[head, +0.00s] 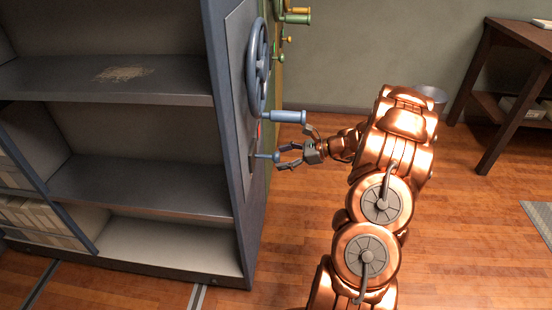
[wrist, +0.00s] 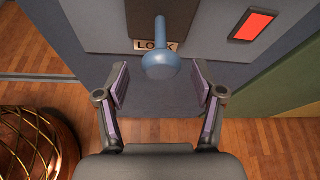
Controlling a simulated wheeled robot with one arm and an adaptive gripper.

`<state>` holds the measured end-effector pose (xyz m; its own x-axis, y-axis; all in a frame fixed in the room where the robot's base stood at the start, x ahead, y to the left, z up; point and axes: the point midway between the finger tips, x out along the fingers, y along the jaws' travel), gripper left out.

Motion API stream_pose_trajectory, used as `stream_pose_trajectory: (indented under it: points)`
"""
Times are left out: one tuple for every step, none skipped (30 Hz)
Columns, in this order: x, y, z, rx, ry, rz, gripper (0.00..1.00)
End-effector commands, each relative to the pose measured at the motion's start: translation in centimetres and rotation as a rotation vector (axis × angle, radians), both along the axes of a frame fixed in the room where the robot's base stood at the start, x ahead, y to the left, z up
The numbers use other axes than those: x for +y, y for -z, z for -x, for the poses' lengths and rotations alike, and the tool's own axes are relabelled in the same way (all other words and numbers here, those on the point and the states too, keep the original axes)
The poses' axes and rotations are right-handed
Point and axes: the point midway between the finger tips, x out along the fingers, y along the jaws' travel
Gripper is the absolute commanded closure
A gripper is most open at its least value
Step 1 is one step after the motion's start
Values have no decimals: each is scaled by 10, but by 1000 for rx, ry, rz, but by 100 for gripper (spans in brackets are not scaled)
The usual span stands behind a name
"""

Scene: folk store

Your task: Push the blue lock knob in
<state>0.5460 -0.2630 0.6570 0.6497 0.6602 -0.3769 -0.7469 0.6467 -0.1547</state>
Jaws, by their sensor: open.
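The blue lock knob (wrist: 161,62) sticks out from the side panel of the grey shelf unit, beside a plate (wrist: 142,45) reading LOCK. In the wrist view it lies ahead of my open gripper (wrist: 160,85), roughly centred between the fingers; I cannot tell whether they touch it. In the head view the knob (head: 268,156) shows as a short blue rod low on the panel. My gripper (head: 283,156) is right at its outer end, with fingers spread and pointing left at the panel.
A blue handwheel (head: 257,68) with a protruding handle (head: 285,116) is on the same panel just above my gripper. A red light (wrist: 253,25) is right of the knob. The shelf unit (head: 222,150) stands at left. A wooden table (head: 510,60) stands at far right; open floor lies between.

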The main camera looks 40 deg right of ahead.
Motion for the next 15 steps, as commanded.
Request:
stream_pose_trajectory:
  points:
    - [6,1,-5,0,-2,0,32]
    - [9,1,-8,0,-2,0,32]
    - [12,1,-11,0,-1,1,32]
    - [14,1,-13,0,-1,1,32]
    - [14,3,-14,1,-1,2,32]
    - [16,3,-16,0,0,1,32]
    - [16,4,-17,0,0,1,32]
    - [17,4,-17,0,0,1,32]
    - [18,4,-18,0,1,2,32]
    - [18,4,-19,-1,0,2,32]
    - [18,4,-19,-1,0,2,32]
    - [19,4,-19,-1,1,2,32]
    - [19,4,-20,-1,1,2,32]
    - [19,4,-20,-1,1,2,32]
    - [19,4,-20,-1,1,2,32]
